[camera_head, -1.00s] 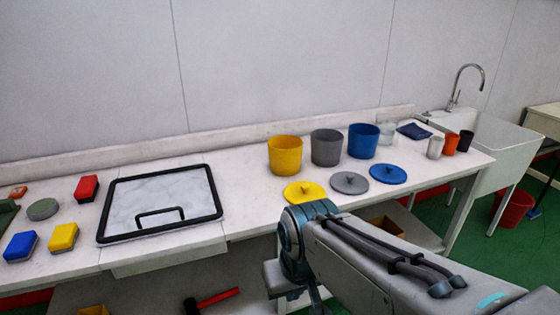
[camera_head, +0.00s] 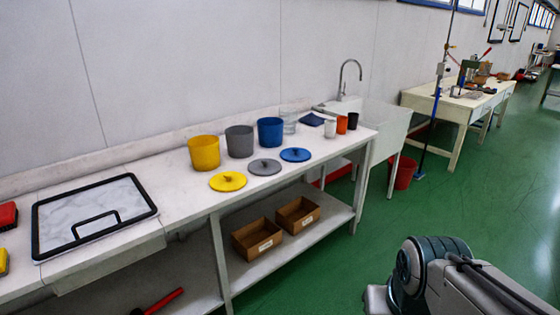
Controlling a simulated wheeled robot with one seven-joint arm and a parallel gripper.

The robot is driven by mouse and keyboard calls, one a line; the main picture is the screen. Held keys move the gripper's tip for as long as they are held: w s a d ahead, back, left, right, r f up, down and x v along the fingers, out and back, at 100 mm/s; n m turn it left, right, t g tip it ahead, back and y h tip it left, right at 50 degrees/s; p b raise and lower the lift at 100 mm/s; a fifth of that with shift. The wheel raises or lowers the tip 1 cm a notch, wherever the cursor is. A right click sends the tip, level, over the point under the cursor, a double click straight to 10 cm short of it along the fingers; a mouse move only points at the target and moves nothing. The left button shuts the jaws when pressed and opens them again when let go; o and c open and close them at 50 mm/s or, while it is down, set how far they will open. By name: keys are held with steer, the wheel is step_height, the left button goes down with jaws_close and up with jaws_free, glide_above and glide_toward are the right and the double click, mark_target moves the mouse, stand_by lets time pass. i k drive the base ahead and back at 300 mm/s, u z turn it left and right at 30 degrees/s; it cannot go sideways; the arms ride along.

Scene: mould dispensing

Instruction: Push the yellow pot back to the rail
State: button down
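The yellow pot (camera_head: 204,153) stands upright and open-topped on the white bench, left of the grey pot (camera_head: 239,141) and the blue pot (camera_head: 270,132). The low rail (camera_head: 130,150) runs along the back edge of the bench against the wall. The pot appears a little in front of it; the exact gap cannot be told. The yellow lid (camera_head: 228,181) lies flat in front of the yellow pot. My arm shows at the lower right, over the green floor and away from the bench. My gripper's fingers are not visible.
A grey lid (camera_head: 264,167) and blue lid (camera_head: 296,154) lie beside the yellow lid. A black-framed board (camera_head: 146,184) lies left. Small cups (camera_head: 341,125), a blue cloth (camera_head: 311,119) and a sink (camera_head: 375,115) are right. Cardboard boxes (camera_head: 257,239) sit on the lower shelf. Open green floor lies right.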

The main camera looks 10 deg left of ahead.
mark_target(204, 149)
steer(key=z, duration=0.2)
steer(key=i, duration=1.65)
steer(key=u, duration=1.5)
steer(key=i, duration=0.85)
steer(key=u, duration=1.15)
steer(key=i, duration=0.2)
steer(key=u, duration=0.15)
